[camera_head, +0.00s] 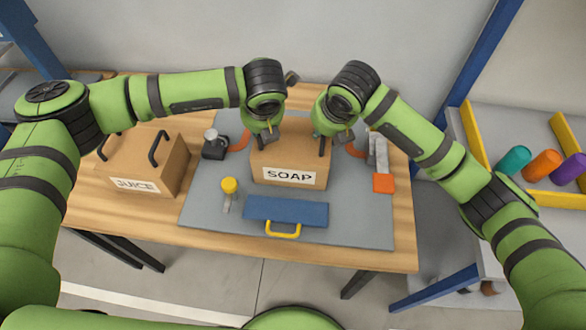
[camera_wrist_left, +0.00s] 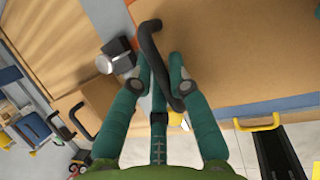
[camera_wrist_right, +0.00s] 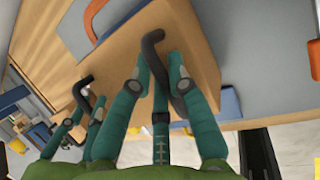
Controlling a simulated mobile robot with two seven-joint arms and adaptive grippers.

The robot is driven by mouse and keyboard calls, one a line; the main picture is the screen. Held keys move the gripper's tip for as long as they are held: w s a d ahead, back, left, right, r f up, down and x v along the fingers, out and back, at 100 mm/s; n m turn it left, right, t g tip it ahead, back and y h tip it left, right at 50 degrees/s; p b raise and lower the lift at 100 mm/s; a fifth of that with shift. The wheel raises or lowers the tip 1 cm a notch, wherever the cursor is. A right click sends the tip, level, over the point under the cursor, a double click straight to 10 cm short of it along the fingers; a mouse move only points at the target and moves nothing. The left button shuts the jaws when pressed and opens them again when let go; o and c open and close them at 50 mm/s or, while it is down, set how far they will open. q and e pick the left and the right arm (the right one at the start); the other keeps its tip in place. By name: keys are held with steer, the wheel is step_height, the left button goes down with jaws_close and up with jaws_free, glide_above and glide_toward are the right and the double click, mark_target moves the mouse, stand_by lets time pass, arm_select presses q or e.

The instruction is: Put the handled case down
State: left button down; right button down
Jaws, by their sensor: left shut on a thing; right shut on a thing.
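The handled case is a brown box with a white SOAP label (camera_head: 289,176) and a black handle at each end. My left gripper (camera_head: 270,137) is shut on its left handle, which shows between the fingers in the left wrist view (camera_wrist_left: 150,45). My right gripper (camera_head: 334,140) is shut on its right handle, also seen in the right wrist view (camera_wrist_right: 152,50). The case looks level, over the middle of the grey mat (camera_head: 350,222). I cannot tell whether its underside touches the mat. Its far side is hidden by my grippers.
A brown JUICE box (camera_head: 134,185) with black handles stands on the wooden table (camera_head: 85,205) at left. A blue item with a yellow handle (camera_head: 285,210) lies in front of the case. A yellow-topped tool (camera_head: 229,186) and an orange-and-grey item (camera_head: 382,182) flank it.

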arm_select(q)
steer(key=shift+a+f+b, duration=0.15)
steer(key=shift+f+b, duration=0.35)
steer(key=shift+f, duration=0.2)
arm_select(e)
steer(key=shift+d+f, duration=0.1)
steer(key=shift+f, duration=0.6)
arm_select(q)
steer(key=c, duration=1.2)
jaws_free()
steer(key=shift+r, duration=0.1)
arm_select(e)
steer(key=c, duration=1.2)
jaws_free()
steer(key=shift+r, duration=0.1)
arm_select(q)
steer(key=shift+s, duration=0.1)
arm_select(e)
steer(key=shift+s, duration=0.1)
arm_select(q)
steer(key=shift+r, duration=0.1)
